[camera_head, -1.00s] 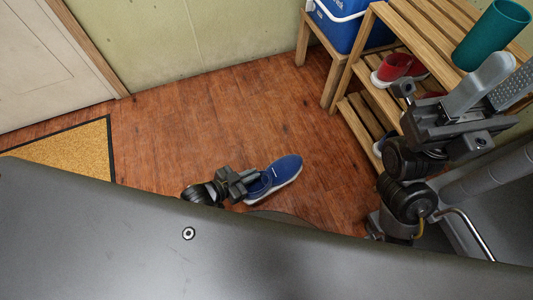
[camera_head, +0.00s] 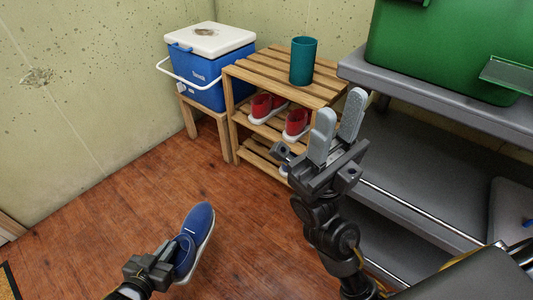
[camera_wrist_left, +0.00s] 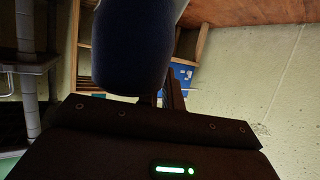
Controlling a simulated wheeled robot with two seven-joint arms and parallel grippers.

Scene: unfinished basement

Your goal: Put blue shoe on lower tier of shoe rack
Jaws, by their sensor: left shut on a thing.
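The blue shoe (camera_head: 194,240) with a pale sole is at the lower left of the head view. My left gripper (camera_head: 165,258) is shut on its heel end, and the toe points away from me. In the left wrist view the shoe (camera_wrist_left: 128,45) is a dark shape that hides much of the scene. The wooden shoe rack (camera_head: 250,73) stands beyond, to the right. Its lower tier (camera_head: 256,157) is partly hidden behind my right gripper (camera_head: 339,112), which is open and empty. A sliver of a blue and white thing (camera_head: 284,171) shows on that tier.
Two red shoes (camera_head: 262,108) stand on the middle tier and a teal cup (camera_head: 303,62) on top. A blue cooler (camera_head: 205,75) sits on a wooden stand left of the rack. A grey shelf cart (camera_head: 430,95) with a green box is at right.

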